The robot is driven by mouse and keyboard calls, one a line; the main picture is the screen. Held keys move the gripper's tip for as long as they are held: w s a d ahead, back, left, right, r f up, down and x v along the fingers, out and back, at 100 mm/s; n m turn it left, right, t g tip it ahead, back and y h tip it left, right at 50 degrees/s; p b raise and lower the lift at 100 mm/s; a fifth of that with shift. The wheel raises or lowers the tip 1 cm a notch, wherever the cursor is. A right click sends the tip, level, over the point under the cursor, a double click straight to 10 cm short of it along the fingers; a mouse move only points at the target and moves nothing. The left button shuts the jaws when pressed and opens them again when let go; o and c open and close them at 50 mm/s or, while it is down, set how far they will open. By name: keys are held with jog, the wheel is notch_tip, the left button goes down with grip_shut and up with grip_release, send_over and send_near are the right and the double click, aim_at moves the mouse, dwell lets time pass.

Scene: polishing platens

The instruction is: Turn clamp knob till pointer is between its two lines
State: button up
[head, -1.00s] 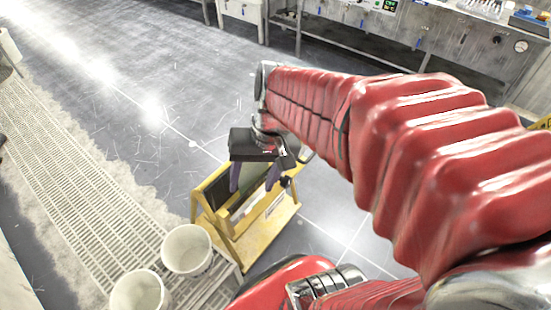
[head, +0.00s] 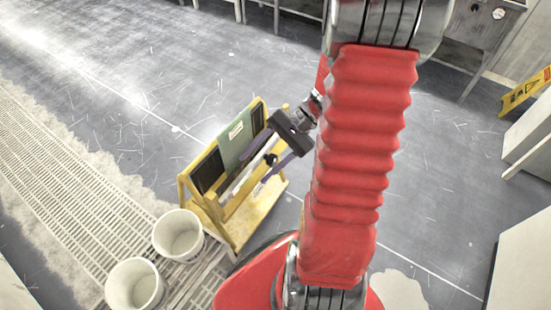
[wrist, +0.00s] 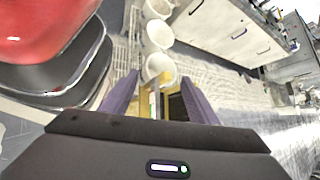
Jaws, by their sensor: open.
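A small black knob (head: 269,160) shows on the yellow stand (head: 232,229) in the head view, between or just behind my gripper's purple fingers. I take it for the clamp knob; its pointer and two lines are too small to make out. My gripper (head: 257,168) is open over the right side of the stand, with its fingers pointing down and left. In the wrist view my gripper (wrist: 160,76) is open, with part of the yellow stand (wrist: 176,107) between and beyond the fingers. I cannot tell whether the fingers touch anything.
The stand holds a grey-green panel (head: 238,140) with a label. Two white buckets (head: 178,236) (head: 137,285) stand in front of it by the floor grating (head: 62,190). A yellow sign (head: 524,90) and pale cabinets are at the right. The floor behind the stand is clear.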

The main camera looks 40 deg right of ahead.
jog(key=d+f+m+t+y, duration=0.2)
jog(key=d+f+m+t, duration=0.6)
jog(key=d+f+m, duration=0.2)
jog(key=m+t+h, duration=0.6)
jog(key=m+t, duration=0.1)
jog(key=m, duration=0.1)
send_near(275, 161)
jog(key=v, duration=0.5)
jog(key=shift+a+r, duration=0.1)
jog(key=shift+a, duration=0.05)
jog(key=shift+w, duration=0.15)
jog(key=shift+x, duration=6.85)
jog(key=shift+c, duration=0.5)
jog(key=c, duration=0.9)
